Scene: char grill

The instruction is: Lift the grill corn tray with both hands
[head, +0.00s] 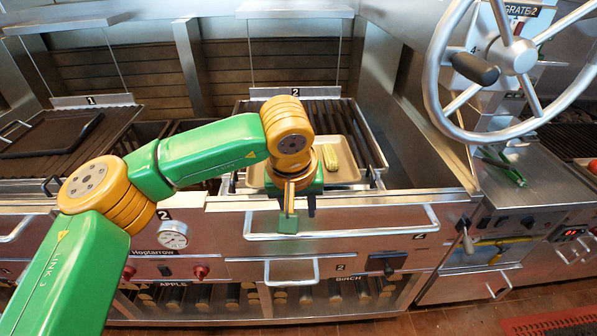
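The beige tray (347,160) rests on the dark grate of the middle grill, marked 2. A yellow corn cob (330,157) lies in it, right of my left wrist. My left gripper (299,211) points down in front of the tray's near side, over the steel front edge and the wide handle. Its two fingers look spread apart, with nothing seen between them. My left wrist hides part of the tray's left and near side. I cannot tell whether the gripper touches the tray. My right gripper is not in view.
A large steel handwheel (513,57) stands at the right. A raised steel wall divides it from the middle grill. A dark pan (52,135) sits on the left grill, marked 1. A wide handle (345,235) juts from the front panel.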

